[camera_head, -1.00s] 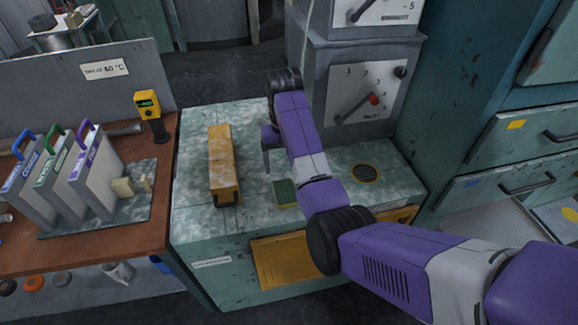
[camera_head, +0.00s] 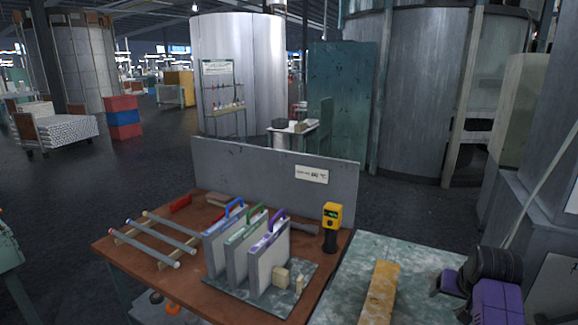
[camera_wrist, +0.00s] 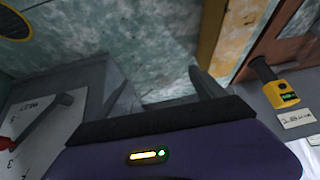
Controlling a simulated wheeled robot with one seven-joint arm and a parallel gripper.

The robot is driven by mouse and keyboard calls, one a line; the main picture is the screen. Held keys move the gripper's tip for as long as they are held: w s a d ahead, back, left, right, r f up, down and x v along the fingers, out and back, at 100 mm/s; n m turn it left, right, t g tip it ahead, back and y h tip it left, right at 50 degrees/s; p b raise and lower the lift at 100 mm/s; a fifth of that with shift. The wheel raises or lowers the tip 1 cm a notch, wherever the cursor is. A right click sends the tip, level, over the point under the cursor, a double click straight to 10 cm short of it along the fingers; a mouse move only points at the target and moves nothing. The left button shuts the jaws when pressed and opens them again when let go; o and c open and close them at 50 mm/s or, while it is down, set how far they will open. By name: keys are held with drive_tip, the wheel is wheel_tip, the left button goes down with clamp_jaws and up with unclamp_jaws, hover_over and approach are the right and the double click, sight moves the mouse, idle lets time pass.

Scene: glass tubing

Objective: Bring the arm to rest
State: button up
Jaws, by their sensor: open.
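My gripper (camera_wrist: 160,85) is open and empty in the wrist view, its two dark fingers apart above the mottled green-grey worktop (camera_wrist: 130,40). In the head view only part of my purple arm and gripper (camera_head: 448,284) shows at the lower right, over the worktop (camera_head: 420,258); the rest is cut off by the frame edge. A yellow box-like bar (camera_head: 380,293) lies on the worktop to the left of my gripper. The wrist view also shows a yellow edge (camera_wrist: 212,40), likely this bar, beyond the fingers.
The brown bench (camera_head: 135,243) holds glass tubes (camera_head: 165,240), several handled panels (camera_head: 268,262) and a yellow meter (camera_head: 332,215) before a grey back board (camera_head: 270,175). A dial panel (camera_wrist: 45,125) stands close at left in the wrist view. Floor beyond is open.

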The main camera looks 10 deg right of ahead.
drive_tip(key=s+a+f+n+t+h+b, duration=0.2)
drive_tip(key=s+a+f+n+t, duration=0.1)
drive_tip(key=s+a+t, duration=0.55)
drive_tip(key=s+a+r+n+t+y+b, duration=0.1)
drive_tip(key=s+a, duration=0.4)
drive_tip(key=s, duration=0.4)
drive_tip(key=s+a+n+t+y+b, duration=0.1)
drive_tip(key=s+a, duration=0.5)
drive_tip(key=s, duration=0.4)
drive_tip(key=s+a+r+n+t+y+b, duration=0.1)
drive_tip(key=s+a, duration=0.4)
drive_tip(key=s, duration=0.5)
drive_tip(key=shift+a+r+y+b, duration=0.35)
drive_tip(key=shift+a+y+b, duration=0.05)
drive_tip(key=shift+b, duration=0.1)
drive_tip(key=s+f, duration=0.1)
drive_tip(key=s, duration=0.2)
drive_tip(key=s+a+f+g+b, duration=0.1)
drive_tip(key=s, duration=0.2)
drive_tip(key=s+a+f+g+y, duration=0.1)
drive_tip(key=s, duration=0.2)
drive_tip(key=shift+a+f, duration=0.1)
drive_tip(key=shift+f, duration=0.2)
drive_tip(key=shift+c, duration=0.2)
